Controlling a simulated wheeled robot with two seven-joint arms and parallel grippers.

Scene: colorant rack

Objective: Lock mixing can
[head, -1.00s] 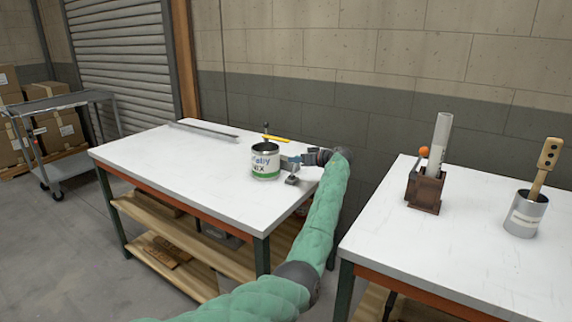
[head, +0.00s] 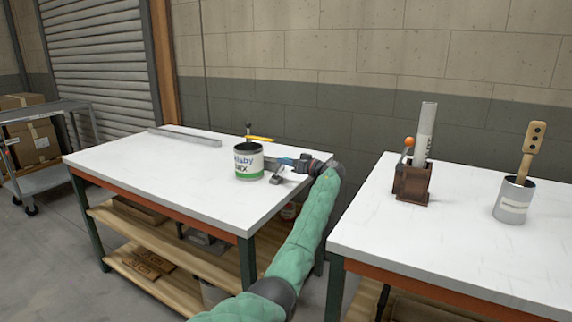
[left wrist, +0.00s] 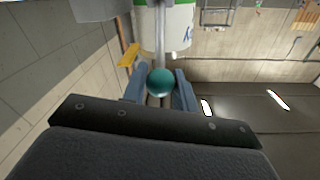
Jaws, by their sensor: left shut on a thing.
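The mixing can (head: 248,165), white and green with lettering on its label, stands upright on the left white table. It also shows at the top of the left wrist view (left wrist: 165,30). My left gripper (head: 285,163) is at table height just right of the can. In the left wrist view its blue fingers (left wrist: 160,88) are shut on a teal ball knob (left wrist: 160,82), with a metal rod running from it towards the can. A small grey metal clamp-like part (head: 277,178) sits beside the can. My right gripper is not in view.
A yellow bar (head: 260,139) and a dark knob (head: 248,128) show behind the can. A long metal strip (head: 185,137) lies at the table's back. The right table (head: 450,240) holds a brown holder (head: 412,185) and a metal cup (head: 514,205). The left table's front is clear.

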